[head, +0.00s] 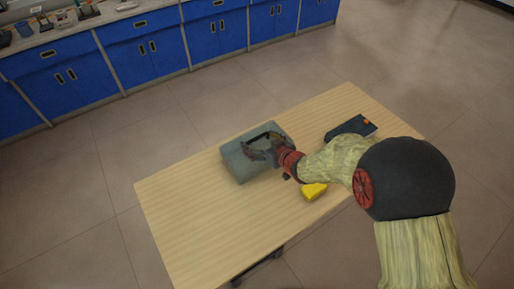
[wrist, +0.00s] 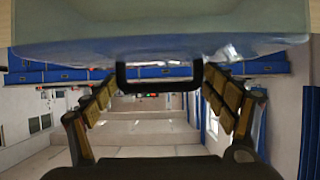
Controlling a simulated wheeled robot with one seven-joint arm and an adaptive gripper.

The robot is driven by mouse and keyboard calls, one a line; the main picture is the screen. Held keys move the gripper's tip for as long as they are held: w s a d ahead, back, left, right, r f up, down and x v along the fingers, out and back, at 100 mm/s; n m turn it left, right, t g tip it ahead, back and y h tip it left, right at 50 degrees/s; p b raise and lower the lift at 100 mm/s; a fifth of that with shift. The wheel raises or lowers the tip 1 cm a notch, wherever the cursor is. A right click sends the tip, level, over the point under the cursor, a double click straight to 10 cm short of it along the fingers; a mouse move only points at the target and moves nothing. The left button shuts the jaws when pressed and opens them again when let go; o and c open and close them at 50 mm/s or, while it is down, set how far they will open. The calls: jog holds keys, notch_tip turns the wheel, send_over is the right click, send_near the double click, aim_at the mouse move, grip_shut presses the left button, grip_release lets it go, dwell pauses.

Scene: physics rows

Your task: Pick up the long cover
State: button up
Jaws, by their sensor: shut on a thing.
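The long cover (head: 238,166) is a grey-green, box-like piece with a black handle (head: 262,134). It shows at the left of my gripper in the head view, over the middle of the table. My gripper (head: 262,151) is at the handle side of it and shut on it. In the wrist view the cover (wrist: 160,28) fills the top edge, and the black handle (wrist: 158,86) shows between the fingers of my gripper (wrist: 160,92). My gripper hides part of the cover in the head view. I cannot tell whether the cover touches the table.
The wooden table (head: 190,215) has free room at its left and front. A yellow block (head: 314,191) lies beneath my arm, and a dark flat object (head: 349,128) with an orange spot lies near the far right edge. Blue cabinets (head: 140,55) line the back wall.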

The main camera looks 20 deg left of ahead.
jog(key=c, duration=0.7)
jog(key=shift+c, duration=0.3)
jog(key=shift+r, duration=0.2)
